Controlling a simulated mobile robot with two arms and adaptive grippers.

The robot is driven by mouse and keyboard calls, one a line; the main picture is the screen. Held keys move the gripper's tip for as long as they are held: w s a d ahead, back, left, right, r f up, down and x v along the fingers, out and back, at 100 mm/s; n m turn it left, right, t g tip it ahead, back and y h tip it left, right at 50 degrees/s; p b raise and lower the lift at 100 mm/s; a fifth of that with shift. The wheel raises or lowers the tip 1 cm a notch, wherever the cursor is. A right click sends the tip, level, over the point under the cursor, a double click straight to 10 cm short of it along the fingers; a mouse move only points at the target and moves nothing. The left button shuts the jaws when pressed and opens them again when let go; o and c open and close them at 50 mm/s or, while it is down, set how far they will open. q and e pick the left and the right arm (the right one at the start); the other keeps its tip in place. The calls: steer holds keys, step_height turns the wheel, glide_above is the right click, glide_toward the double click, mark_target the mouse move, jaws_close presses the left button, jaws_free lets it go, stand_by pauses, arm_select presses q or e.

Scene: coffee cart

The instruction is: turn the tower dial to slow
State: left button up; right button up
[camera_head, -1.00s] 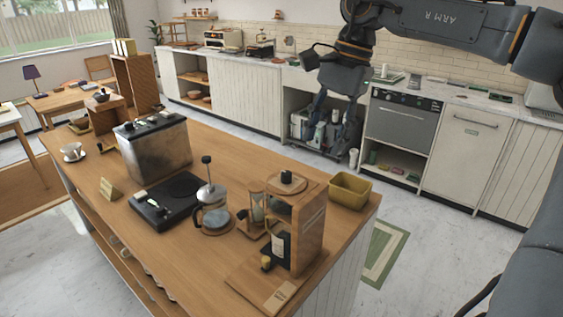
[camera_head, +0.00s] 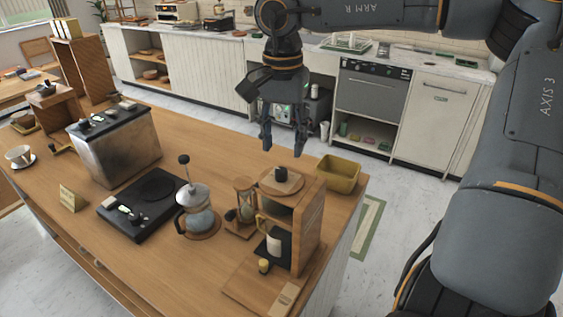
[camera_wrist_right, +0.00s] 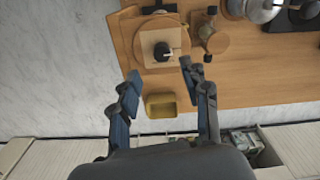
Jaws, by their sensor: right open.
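The wooden tower (camera_head: 308,229) stands near the right end of the wooden counter. Its dial (camera_head: 281,174) is a black knob on a round wooden plate on top; which setting it points to is too small to read. In the right wrist view the dial (camera_wrist_right: 163,51) shows from above, with a light mark on the knob. My right gripper (camera_head: 283,150) hangs fingers down above and slightly behind the dial, apart from it. It is open and empty, and the dial appears between and just beyond its fingertips in the wrist view. My left gripper is out of view.
A yellow bin (camera_head: 338,173) stands at the counter edge right of the tower. An hourglass stand (camera_head: 243,205) and a French press (camera_head: 196,212) are close on the left. A white cup (camera_head: 273,243) sits inside the tower. A black scale (camera_head: 143,205) lies farther left.

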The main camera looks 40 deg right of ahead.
mark_target(282, 169)
steer(key=f, duration=0.3)
steer(key=shift+w+f, duration=0.2)
steer(key=shift+f, duration=0.05)
step_height(282, 169, down, 2)
steer(key=shift+f+p, duration=0.25)
steer(key=shift+p, duration=0.15)
steer(key=shift+f, duration=0.2)
steer(key=shift+c, duration=0.2)
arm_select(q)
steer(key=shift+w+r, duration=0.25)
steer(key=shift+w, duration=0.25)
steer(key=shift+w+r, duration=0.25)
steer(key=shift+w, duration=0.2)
arm_select(e)
jaws_close()
